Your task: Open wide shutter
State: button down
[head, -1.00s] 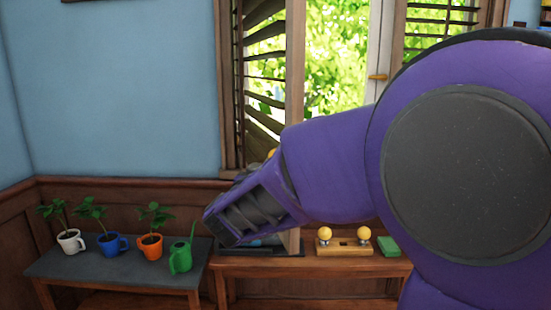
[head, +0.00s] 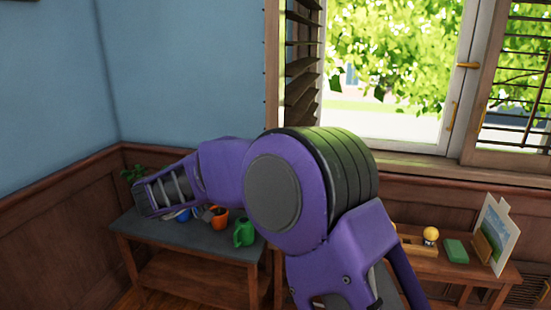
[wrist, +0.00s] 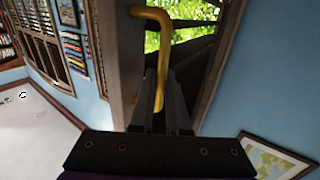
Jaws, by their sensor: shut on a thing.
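The left slatted wooden shutter (head: 272,60) stands swung out from the window, edge towards me, in the head view. Its lower part is hidden behind my arm. In the wrist view its wooden frame (wrist: 112,50) and dark slats (wrist: 195,55) show close up. A bent brass handle (wrist: 161,60) is fixed to that frame. My gripper (wrist: 165,105) is shut on the handle, with a dark finger on each side of its lower part.
The right shutter (head: 515,90) stands at the window's right side. A low table (head: 130,228) with potted plants and a green watering can (head: 243,232) stands at the left. A bench (head: 425,262) under the window holds a green block (head: 456,250) and a picture (head: 494,235).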

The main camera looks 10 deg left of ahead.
jog(key=shift+w+a+r+m+g+h, duration=0.15)
jog(key=shift+w+a+g+h, duration=0.1)
jog(key=shift+a, duration=0.65)
jog(key=shift+w+a+m+g+h, duration=0.15)
jog(key=shift+a+h, duration=0.1)
jog(key=shift+a, duration=0.65)
jog(key=c, duration=0.9)
grip_release()
jog(key=v, duration=1.7)
jog(key=shift+s+a, duration=0.15)
jog(key=shift+s, duration=0.05)
